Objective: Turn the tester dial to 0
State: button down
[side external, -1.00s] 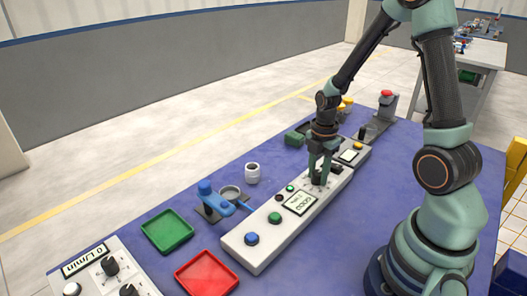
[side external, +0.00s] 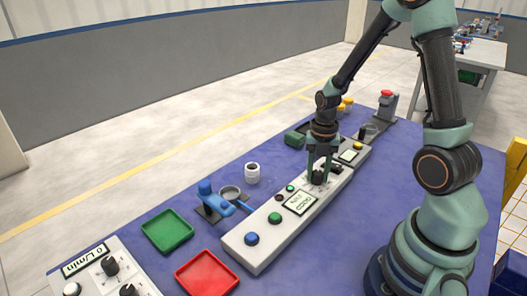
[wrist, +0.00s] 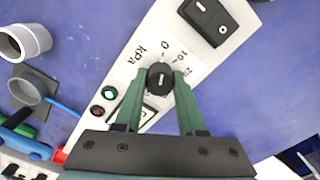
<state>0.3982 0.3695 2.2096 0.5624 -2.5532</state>
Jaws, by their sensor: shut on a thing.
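The tester (side external: 262,232) is a long white panel on the blue table. Its black dial (wrist: 160,77) sits beside a printed scale reading 0, 10, 20 and kPa. A pale line on the dial points roughly up in the wrist view, toward the 0 end of the scale; its exact setting is hard to tell. My gripper (wrist: 159,82) has one green finger on each side of the dial and is shut on it. In the side view my gripper (side external: 319,172) points down over the panel. A small display (side external: 300,202) is on the panel; its text is unreadable.
A black rocker switch (wrist: 208,20) is beyond the dial. Blue and green buttons (side external: 263,228) are at the panel's near end. A white pipe piece (side external: 252,172), a blue clamp (side external: 212,199), and green (side external: 167,230) and red (side external: 207,273) trays stand left of the panel.

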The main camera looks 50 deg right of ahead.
aim_at(316, 173)
dwell(0.5)
jog(key=c, duration=0.5)
grip_release()
notch_tip(316, 173, up, 12)
jog(key=shift+r, duration=0.1)
jog(key=s+a+r+m+t, duration=0.1)
jog(key=a+r+m, duration=0.3)
jog(key=m, duration=0.8)
jog(key=s+a+r+m+t, duration=0.1)
jog(key=a+r+m+t, duration=0.3)
jog(key=a+m, duration=0.5)
jog(key=r+m, duration=0.1)
jog(key=m, duration=0.2)
jog(key=shift+s+m+t, duration=0.25)
jog(key=shift+m+t, duration=0.05)
